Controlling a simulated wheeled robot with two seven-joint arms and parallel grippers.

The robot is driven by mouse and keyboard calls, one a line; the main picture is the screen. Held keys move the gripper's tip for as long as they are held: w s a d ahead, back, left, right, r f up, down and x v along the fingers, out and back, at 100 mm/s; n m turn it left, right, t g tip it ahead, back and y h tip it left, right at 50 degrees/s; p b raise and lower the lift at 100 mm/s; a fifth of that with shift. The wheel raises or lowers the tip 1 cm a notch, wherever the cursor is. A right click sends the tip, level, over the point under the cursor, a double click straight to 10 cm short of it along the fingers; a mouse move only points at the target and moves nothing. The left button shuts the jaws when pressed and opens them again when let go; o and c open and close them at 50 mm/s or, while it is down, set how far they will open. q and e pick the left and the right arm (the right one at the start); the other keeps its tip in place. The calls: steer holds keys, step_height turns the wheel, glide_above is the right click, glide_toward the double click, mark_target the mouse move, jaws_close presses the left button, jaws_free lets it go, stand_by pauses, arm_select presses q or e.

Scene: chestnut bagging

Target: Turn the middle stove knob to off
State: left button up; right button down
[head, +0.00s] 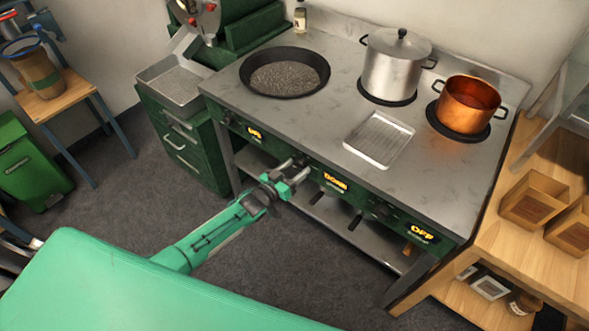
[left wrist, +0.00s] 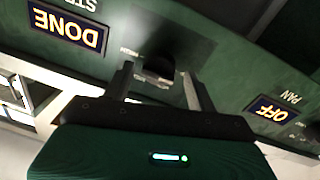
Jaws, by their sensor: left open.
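The green front panel of the stove (head: 310,168) carries several small lit displays. The middle display (head: 335,181) reads DONE and shows upside down in the left wrist view (left wrist: 68,32). The middle knob (left wrist: 158,66) is dark and sits on the panel beside that display. My left gripper (head: 299,169) is at the panel, left of the DONE display. In the left wrist view its open fingers (left wrist: 159,85) stand on either side of the knob. I cannot tell whether they touch it. In the head view the gripper largely hides the knob. My right gripper is not in view.
On the stovetop are a black pan (head: 285,72), a steel pot (head: 397,65), a copper pot (head: 468,104) and a metal tray (head: 379,139). The right display (head: 423,234) reads OFF. A wooden shelf (head: 540,262) stands at the right. Open floor lies before the stove.

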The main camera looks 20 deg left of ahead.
arm_select(q)
steer(key=b+v, duration=0.1)
steer(key=v, duration=1.2)
steer(key=shift+s+b, duration=0.3)
steer(key=shift+s, duration=0.1)
steer(key=shift+a, duration=0.15)
steer(key=s+a+f+g+y, duration=0.2)
steer(key=s+f, duration=0.3)
steer(key=f, duration=0.5)
steer(key=s+a+f+n+g+y, duration=0.1)
steer(key=s+f+g+y, duration=0.15)
steer(key=s+f, duration=0.55)
steer(key=s+a+f+g+y, duration=0.2)
steer(key=s+f+g, duration=0.1)
steer(key=f, duration=0.9)
steer(key=s+d+f+g, duration=0.1)
steer(key=s+f, duration=0.3)
steer(key=s, duration=0.5)
steer(key=s+d+f+g, duration=0.2)
steer(key=s+f+g, duration=0.2)
steer(key=s, duration=0.6)
steer(key=s+d+f+m+g, duration=0.1)
steer(key=s+f+g, duration=0.2)
steer(key=s+f, duration=0.3)
steer(key=s+y, duration=0.1)
steer(key=s, duration=0.3)
steer(key=shift+s+d, duration=0.15)
steer(key=shift+s, duration=0.1)
